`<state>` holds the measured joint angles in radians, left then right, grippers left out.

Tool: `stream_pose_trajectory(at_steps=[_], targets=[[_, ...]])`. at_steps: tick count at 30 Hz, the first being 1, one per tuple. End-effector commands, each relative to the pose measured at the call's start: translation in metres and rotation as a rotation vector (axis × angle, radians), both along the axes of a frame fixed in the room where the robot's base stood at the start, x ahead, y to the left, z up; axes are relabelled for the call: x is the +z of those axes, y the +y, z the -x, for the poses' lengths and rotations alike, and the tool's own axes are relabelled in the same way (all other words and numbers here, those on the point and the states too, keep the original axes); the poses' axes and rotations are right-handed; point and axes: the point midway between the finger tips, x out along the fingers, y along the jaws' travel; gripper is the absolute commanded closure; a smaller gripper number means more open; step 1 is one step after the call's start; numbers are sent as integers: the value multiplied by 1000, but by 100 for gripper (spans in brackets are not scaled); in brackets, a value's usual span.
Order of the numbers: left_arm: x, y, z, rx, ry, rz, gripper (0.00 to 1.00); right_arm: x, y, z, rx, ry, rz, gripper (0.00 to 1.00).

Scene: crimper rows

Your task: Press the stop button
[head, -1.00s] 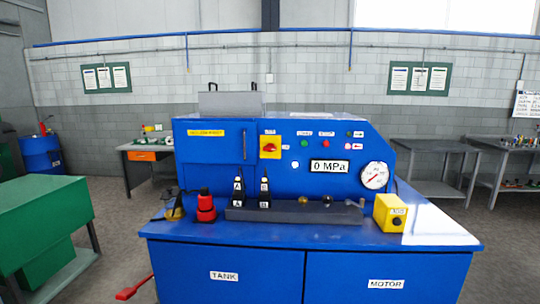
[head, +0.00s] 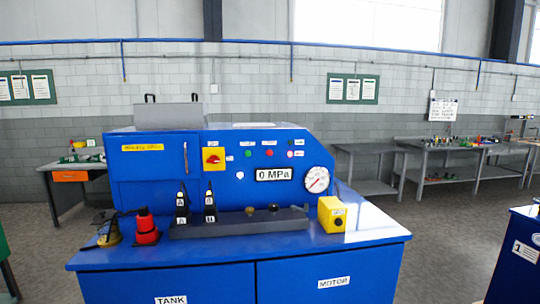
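The blue hydraulic machine (head: 130,168) stands ahead of me. Its front panel has a small green button (head: 248,153) and a small red button (head: 269,153) side by side, each under a label too small to read clearly. Left of them is a yellow plate with a red rotary switch (head: 213,159). A yellow box (head: 330,206) with a dark round button (head: 338,222) stands on the machine's right side; its label is not legible. Neither of my grippers is in view.
A display (head: 274,174) reads 0 MPa beside a round gauge (head: 316,179). Two black levers (head: 210,208), a red fitting (head: 145,228) and a dark bar (head: 240,222) are on the blue top. Grey tables (head: 372,149) stand behind right.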

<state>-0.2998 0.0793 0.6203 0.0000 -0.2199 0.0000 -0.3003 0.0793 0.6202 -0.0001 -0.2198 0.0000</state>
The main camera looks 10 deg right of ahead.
Motion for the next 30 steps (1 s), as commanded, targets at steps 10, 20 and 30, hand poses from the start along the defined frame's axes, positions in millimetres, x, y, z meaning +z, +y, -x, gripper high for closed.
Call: stream_pose_trajectory(at_steps=[10,20,30], targets=[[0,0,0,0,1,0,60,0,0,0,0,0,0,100],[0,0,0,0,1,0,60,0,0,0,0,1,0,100],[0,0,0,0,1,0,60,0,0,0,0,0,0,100]])
